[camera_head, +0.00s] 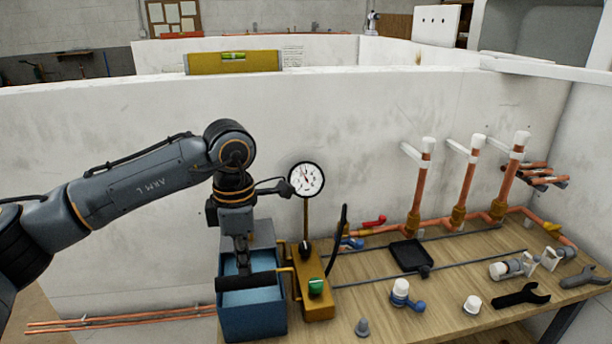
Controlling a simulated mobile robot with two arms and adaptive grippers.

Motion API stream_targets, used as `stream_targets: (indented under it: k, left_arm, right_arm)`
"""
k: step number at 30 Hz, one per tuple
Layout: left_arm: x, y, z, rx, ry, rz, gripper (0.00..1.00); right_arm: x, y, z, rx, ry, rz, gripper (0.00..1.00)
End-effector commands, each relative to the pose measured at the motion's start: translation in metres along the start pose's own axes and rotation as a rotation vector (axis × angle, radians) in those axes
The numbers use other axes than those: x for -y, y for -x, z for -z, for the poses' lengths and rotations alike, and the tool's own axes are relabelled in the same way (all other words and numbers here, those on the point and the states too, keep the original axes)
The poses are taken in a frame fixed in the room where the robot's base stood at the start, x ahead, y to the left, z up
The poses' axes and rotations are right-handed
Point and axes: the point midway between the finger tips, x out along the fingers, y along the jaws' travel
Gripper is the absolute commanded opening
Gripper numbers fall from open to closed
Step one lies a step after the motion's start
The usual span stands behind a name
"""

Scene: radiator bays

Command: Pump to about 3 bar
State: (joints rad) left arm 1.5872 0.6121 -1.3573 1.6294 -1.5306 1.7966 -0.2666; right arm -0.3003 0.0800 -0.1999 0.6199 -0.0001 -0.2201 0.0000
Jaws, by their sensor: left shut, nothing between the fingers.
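The test pump has an ochre body (318,311) with a green knob (316,287) at the left end of the bench. A blue open tank (252,322) stands beside it. A black bar (250,283), apparently the pump handle, crosses above the tank. A round white gauge (306,180) stands on a thin stem above the pump; its needle points up and slightly left, but the numbers are too small to read. My left gripper (243,268) is shut, pointing down just above or behind the bar; I cannot tell if they touch. My right gripper is out of view.
Copper pipes (466,185) with white caps rise along the back wall. A black hose (337,238) curves up beside the pump.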

Motion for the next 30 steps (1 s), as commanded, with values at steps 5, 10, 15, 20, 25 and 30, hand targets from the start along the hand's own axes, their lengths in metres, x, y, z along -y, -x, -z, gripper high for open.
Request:
stream_targets:
  k: [5, 10, 15, 20, 25, 30]
  left_arm:
    - [0.0, -0.001, 0.0, 0.0, 0.0, 0.0, 0.0]
    - [-0.004, 0.018, 0.0, 0.0, 0.003, 0.039, 0.0]
    - [-0.01, 0.037, 0.0, 0.0, 0.003, 0.103, 0.0]
    - [-0.013, 0.042, 0.0, -0.001, 0.002, 0.136, 0.0]
    - [-0.013, 0.04, 0.0, 0.0, -0.001, 0.14, 0.0]
    - [-0.013, 0.038, 0.0, 0.0, 0.0, 0.139, 0.0]
  right_arm:
    - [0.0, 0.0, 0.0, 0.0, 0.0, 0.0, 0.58]
    - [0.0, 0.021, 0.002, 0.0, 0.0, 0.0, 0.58]
    - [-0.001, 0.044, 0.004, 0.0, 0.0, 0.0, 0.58]
    - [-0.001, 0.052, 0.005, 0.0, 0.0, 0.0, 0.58]
    - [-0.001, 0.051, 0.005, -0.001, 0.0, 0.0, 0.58]
    - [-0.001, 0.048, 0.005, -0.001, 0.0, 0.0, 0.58]
